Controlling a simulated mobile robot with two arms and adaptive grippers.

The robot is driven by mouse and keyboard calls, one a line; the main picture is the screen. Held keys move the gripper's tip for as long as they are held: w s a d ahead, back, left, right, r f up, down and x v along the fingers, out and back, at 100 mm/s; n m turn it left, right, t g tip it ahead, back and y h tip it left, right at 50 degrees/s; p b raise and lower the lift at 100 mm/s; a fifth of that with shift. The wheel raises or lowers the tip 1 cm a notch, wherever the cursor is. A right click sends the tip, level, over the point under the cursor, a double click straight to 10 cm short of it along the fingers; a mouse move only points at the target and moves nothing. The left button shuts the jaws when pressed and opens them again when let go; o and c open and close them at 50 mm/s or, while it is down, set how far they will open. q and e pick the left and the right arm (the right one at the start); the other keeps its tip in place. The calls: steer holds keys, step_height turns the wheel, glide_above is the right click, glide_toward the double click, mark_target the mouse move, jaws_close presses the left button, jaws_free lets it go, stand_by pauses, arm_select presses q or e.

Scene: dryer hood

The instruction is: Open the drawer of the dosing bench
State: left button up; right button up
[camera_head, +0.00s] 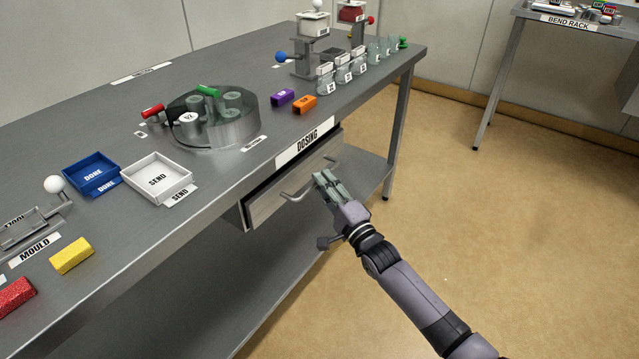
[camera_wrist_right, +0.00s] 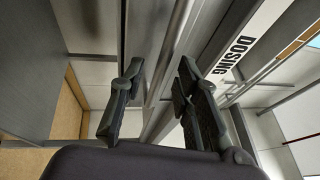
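The dosing bench (camera_head: 120,244) is a long grey metal table with a DOSING label (camera_head: 305,142) on its front edge. Its drawer (camera_head: 265,203) hangs under the top below that label. A bar handle (camera_head: 291,197) runs along the drawer front. My right gripper (camera_head: 325,177) is at the handle, near its middle. In the right wrist view, my right gripper (camera_wrist_right: 160,75) has its fingers apart, with a grey bar running between them. I cannot tell whether either finger touches it. The gripper hides part of the handle. My left gripper is not in view.
On the bench stand a round carousel (camera_head: 228,133), a white SEND tray (camera_head: 157,178), a blue DONE tray (camera_head: 92,176), coloured blocks and several glass jars. A lower shelf (camera_head: 365,177) lies under the bench. The floor (camera_head: 480,200) on the right is clear.

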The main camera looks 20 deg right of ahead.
steer(key=shift+x, duration=1.1)
steer(key=shift+c, duration=0.5)
jaws_close()
